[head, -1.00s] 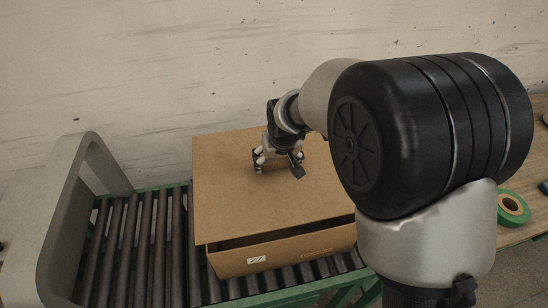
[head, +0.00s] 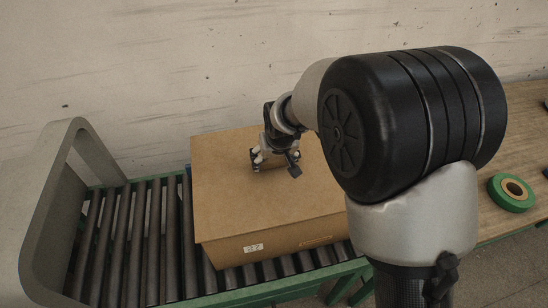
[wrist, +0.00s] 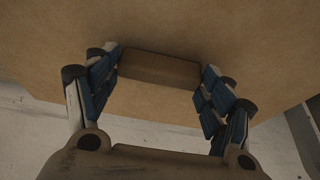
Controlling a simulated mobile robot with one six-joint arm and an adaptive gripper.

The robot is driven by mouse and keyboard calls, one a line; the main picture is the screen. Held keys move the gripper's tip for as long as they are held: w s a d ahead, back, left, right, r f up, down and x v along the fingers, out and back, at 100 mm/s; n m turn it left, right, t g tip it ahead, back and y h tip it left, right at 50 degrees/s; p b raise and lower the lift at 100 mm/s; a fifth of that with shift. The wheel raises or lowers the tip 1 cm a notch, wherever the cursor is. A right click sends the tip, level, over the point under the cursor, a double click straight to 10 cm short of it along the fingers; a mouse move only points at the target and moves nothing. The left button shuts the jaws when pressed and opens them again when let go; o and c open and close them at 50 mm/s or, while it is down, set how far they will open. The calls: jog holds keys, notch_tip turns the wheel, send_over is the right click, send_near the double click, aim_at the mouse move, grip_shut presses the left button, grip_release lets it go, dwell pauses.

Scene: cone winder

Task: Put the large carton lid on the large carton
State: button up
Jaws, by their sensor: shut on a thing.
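The large carton lid (head: 270,203) is a flat brown board lying over the top of the large carton (head: 285,243). In the head view its front edge meets the carton's front wall, with no dark gap showing. The carton stands on the rollers, with a white label on its front. My gripper (head: 273,165) is above the lid's middle, its fingers shut on a small brown block on the lid. The block (wrist: 158,70) shows between the fingers in the wrist view. The far edges of lid and carton are partly hidden.
The roller conveyor (head: 135,235) has free rollers left of the carton, beside a grey arched frame (head: 45,215). A wooden table (head: 525,120) with a green tape roll (head: 512,193) is at the right. A pale wall (head: 180,65) stands close behind.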

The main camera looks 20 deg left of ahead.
jog(key=shift+f+b, duration=0.7)
jog(key=shift+f, duration=0.25)
jog(key=o, duration=1.2)
jog(key=shift+o, duration=0.2)
jog(key=v, duration=1.2)
jog(key=s+d+r+m, duration=0.25)
jog(key=d+r, duration=0.35)
jog(key=d, duration=0.4)
jog(key=s+d+r+m+h, duration=0.1)
jog(key=s+d+m, duration=0.3)
jog(key=s+d, duration=1.5)
jog(key=shift+s+t+h, duration=0.4)
jog(key=shift+s+h, duration=0.3)
